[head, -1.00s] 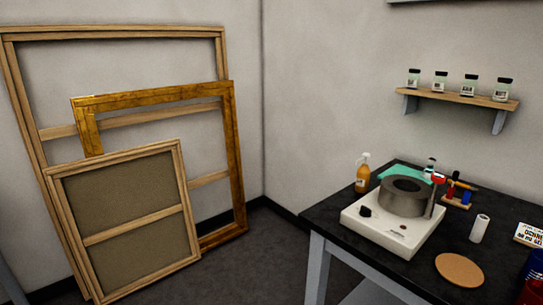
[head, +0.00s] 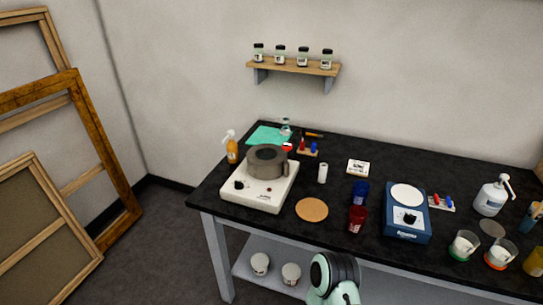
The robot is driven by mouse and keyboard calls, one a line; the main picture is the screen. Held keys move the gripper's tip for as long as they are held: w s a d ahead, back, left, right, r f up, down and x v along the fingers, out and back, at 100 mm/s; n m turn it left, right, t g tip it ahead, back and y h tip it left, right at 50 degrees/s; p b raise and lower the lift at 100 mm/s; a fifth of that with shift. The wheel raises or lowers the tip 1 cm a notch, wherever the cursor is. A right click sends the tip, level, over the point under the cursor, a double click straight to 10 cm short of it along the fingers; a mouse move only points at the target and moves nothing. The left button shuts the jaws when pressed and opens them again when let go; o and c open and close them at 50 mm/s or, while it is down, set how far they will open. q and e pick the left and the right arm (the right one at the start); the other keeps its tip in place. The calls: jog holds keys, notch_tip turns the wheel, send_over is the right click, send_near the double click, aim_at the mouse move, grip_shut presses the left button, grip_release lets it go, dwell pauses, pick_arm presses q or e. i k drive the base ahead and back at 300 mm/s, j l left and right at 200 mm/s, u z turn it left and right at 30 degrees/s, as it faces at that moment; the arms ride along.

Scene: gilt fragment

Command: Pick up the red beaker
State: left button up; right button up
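The red beaker (head: 357,219) stands upright on the black table (head: 290,232) near its front edge, in the middle right of the head view. It is dark red and see-through. A similar blue beaker (head: 360,192) stands just behind it. Neither of my grippers is in view. A black and pale green link of my own arm shows at the bottom, in front of the table and below the red beaker.
A white hotplate (head: 258,196) with a grey ring-shaped block (head: 267,160) stands left. A cork disc (head: 311,210) lies left of the red beaker, a blue device (head: 407,224) stands right. Cups and a pump bottle (head: 491,196) are farther right. Frames (head: 85,170) lean far left.

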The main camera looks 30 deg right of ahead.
aim_at(357, 215)
jog(key=z, duration=1.85)
jog(key=u, duration=0.3)
jog(key=l+u, duration=0.9)
